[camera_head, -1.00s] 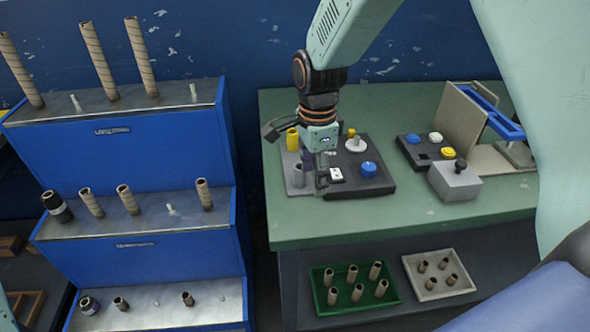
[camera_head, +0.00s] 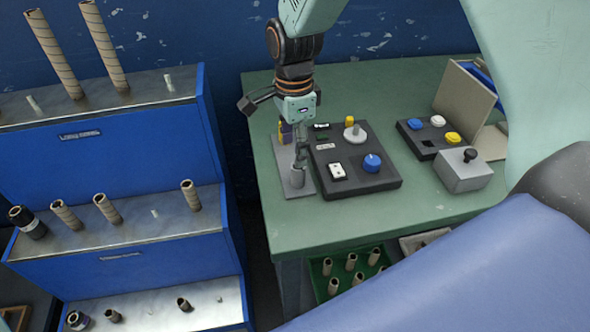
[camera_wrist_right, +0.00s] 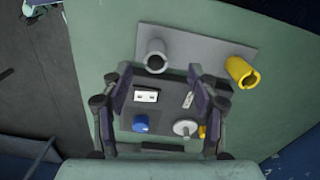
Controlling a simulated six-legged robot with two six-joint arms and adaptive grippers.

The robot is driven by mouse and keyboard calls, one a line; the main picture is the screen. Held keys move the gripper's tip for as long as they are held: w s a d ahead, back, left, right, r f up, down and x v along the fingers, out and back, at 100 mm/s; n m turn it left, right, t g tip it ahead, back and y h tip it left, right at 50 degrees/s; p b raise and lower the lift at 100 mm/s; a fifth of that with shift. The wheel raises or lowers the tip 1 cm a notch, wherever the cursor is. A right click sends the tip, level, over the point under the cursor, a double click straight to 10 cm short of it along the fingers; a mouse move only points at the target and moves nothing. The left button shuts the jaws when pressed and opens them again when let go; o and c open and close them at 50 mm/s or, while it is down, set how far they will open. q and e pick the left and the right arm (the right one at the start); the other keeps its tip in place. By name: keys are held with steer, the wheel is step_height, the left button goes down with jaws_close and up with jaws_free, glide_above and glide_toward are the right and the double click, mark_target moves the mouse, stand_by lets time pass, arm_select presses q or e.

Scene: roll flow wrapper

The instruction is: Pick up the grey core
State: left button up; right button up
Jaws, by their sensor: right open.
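The grey core (camera_head: 298,179) is a short hollow tube standing upright on a grey plate (camera_head: 281,158) at the left of the green table. In the right wrist view the grey core (camera_wrist_right: 156,60) shows its open end. A yellow core (camera_wrist_right: 241,72) stands at the other end of the plate; in the head view it is mostly hidden behind my right gripper (camera_head: 300,153). That gripper points down just above the grey core. In the right wrist view my right gripper (camera_wrist_right: 160,78) is open, its fingers apart with nothing between them.
A dark control panel (camera_head: 385,183) with a blue knob stands close right of the plate. Further right are a button box (camera_head: 411,137) and a grey box (camera_head: 463,178). A blue rack (camera_head: 140,205) with brown tubes is at left. The table front is clear.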

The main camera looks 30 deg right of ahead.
mark_target(299, 169)
steer(key=shift+s+a+f, duration=0.1)
steer(key=shift+s+f, duration=0.15)
steer(key=shift+f, duration=0.75)
steer(key=f, duration=0.2)
steer(key=d+f+b, duration=0.1)
steer(key=f, duration=0.1)
steer(key=shift+s+d+f, duration=0.1)
steer(key=shift+s+f, duration=0.05)
steer(key=shift+f, duration=0.1)
steer(key=shift+a+f, duration=0.2)
steer(key=shift+f, duration=0.05)
steer(key=shift+r, duration=0.1)
steer(key=shift+d, duration=0.1)
steer(key=shift+c, duration=0.8)
steer(key=c, duration=0.6)
steer(key=shift+c, duration=0.9)
